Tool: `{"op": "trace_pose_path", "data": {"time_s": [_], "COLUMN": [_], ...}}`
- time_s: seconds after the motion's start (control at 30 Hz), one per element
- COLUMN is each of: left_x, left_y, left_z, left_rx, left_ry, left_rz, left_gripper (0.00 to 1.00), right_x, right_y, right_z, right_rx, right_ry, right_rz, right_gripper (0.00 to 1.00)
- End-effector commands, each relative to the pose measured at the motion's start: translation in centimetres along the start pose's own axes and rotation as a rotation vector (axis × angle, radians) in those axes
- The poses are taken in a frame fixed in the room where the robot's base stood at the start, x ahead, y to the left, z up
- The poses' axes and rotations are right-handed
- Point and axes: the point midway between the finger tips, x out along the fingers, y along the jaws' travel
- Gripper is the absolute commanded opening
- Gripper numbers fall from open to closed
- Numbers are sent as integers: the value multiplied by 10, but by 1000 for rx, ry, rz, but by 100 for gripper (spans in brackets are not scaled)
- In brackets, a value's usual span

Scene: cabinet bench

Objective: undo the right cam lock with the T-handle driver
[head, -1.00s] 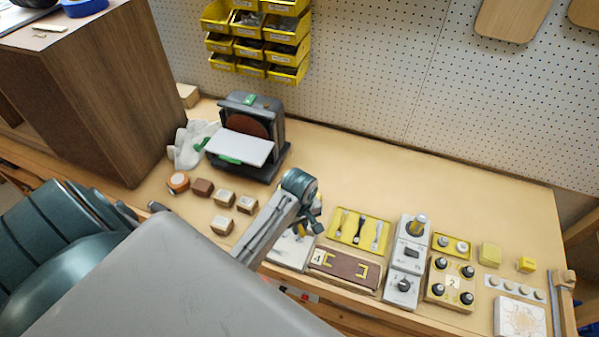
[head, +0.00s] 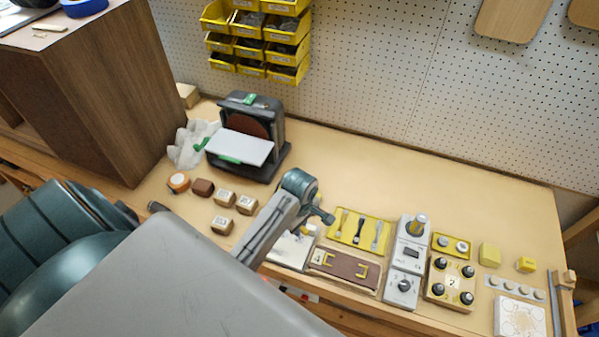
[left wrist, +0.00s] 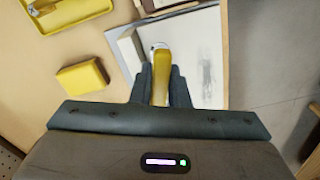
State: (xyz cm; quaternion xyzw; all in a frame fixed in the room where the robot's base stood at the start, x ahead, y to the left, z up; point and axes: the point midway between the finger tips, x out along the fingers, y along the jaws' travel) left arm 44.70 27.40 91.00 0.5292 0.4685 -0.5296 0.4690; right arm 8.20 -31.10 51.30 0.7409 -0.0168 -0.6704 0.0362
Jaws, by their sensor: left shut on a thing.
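In the left wrist view my left gripper (left wrist: 160,68) is shut on a yellow-handled tool (left wrist: 160,82) with a pale metal end, which I take for the T-handle driver. Its T shape and tip cannot be made out. In the head view the left gripper (head: 326,216) is above the bench, between a white panel (head: 287,256) and a yellow tool tray (head: 338,236). The held tool is not clear there. I cannot tell for sure which fitting is the right cam lock; it may be hidden. My right gripper is not in view.
To the right stand a grey switch box (head: 402,288), a knob board (head: 437,290) and yellow blocks (head: 489,254). A brown panel (head: 340,268) lies before the tray. A disc sander (head: 243,148) stands behind left. The bench's back right is clear.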

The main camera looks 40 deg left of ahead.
Motion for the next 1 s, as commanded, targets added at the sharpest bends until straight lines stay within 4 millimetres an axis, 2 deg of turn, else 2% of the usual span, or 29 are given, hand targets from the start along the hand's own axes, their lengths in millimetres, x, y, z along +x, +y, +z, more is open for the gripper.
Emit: {"op": "trace_pose_path", "data": {"time_s": [0.37,0.7,1.0], "left_x": [1,2,2], "left_y": [0,0,-1], "left_z": [0,0,0], "left_rx": [-14,-373,-421], "left_ry": [-1,0,-1], "left_rz": [-1,-2,-3], "left_gripper": [0,0,0], "right_x": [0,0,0], "right_y": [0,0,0], "right_z": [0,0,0], "right_rx": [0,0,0], "right_ry": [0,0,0], "right_rz": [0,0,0], "right_gripper": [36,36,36]}}
